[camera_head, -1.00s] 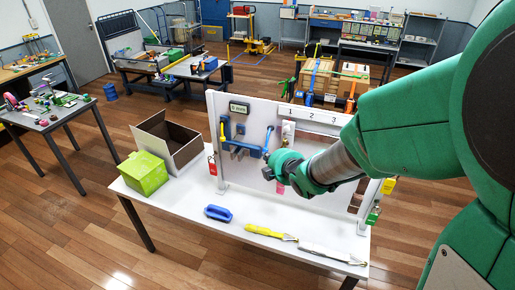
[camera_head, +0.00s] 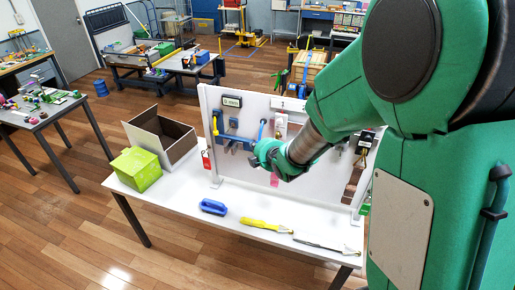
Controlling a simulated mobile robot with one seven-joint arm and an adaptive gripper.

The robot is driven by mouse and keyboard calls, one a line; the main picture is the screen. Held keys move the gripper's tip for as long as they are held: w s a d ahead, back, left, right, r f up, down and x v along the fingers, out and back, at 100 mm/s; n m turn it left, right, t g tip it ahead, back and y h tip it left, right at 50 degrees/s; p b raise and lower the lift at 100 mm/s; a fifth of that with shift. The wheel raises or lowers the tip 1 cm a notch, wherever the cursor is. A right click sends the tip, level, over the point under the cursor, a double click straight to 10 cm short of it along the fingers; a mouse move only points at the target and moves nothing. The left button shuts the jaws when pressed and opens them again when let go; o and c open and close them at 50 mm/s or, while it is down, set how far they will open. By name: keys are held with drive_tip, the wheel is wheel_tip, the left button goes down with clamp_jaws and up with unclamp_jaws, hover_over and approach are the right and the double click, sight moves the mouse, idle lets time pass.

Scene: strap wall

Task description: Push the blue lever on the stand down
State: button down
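A white upright stand panel (camera_head: 232,171) stands on the white table. It carries a blue bar-shaped part (camera_head: 235,141) at its left and a thin upright blue piece (camera_head: 262,127) just right of it. Either could belong to the blue lever; the small view does not settle which. My gripper (camera_head: 256,161) is in front of the panel, beside the right end of the blue bar and below the thin upright piece. It overlaps them in the picture, and I cannot tell whether it touches. Its fingers are too small to read, and the hand hides part of the panel behind.
A small display (camera_head: 232,100) sits at the panel's upper left. An open brown box (camera_head: 190,136) and a lime green box (camera_head: 137,174) stand left of the panel. A blue handle (camera_head: 214,207) and a yellow tool (camera_head: 262,226) lie in front.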

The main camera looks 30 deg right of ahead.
drive_tip(key=w+d+f+p, duration=0.1)
drive_tip(key=w+d+f, duration=0.2)
drive_tip(key=w+f, duration=0.1)
drive_tip(key=shift+w, duration=0.45)
drive_tip(key=shift+w+d+f+n+t+h+b, duration=0.2)
drive_tip(key=shift+f+b, duration=0.25)
drive_tip(key=shift+b, duration=1.3)
drive_tip(key=shift+s+a+f+n+t+h+b, duration=0.1)
drive_tip(key=shift+f+t+b, duration=0.25)
drive_tip(key=shift+b, duration=1.35)
drive_tip(key=f+t+b, duration=0.1)
drive_tip(key=b, duration=0.4)
drive_tip(key=w+d+f+n+h+b, duration=0.1)
drive_tip(key=b, duration=0.5)
drive_tip(key=shift+f+t, duration=0.25)
drive_tip(key=shift+t, duration=0.1)
drive_tip(key=shift+w+d+f+b, duration=0.7)
drive_tip(key=shift+f+b, duration=0.1)
drive_tip(key=shift+b, duration=1.95)
drive_tip(key=shift+w+d+f, duration=0.1)
drive_tip(key=shift+b, duration=0.35)
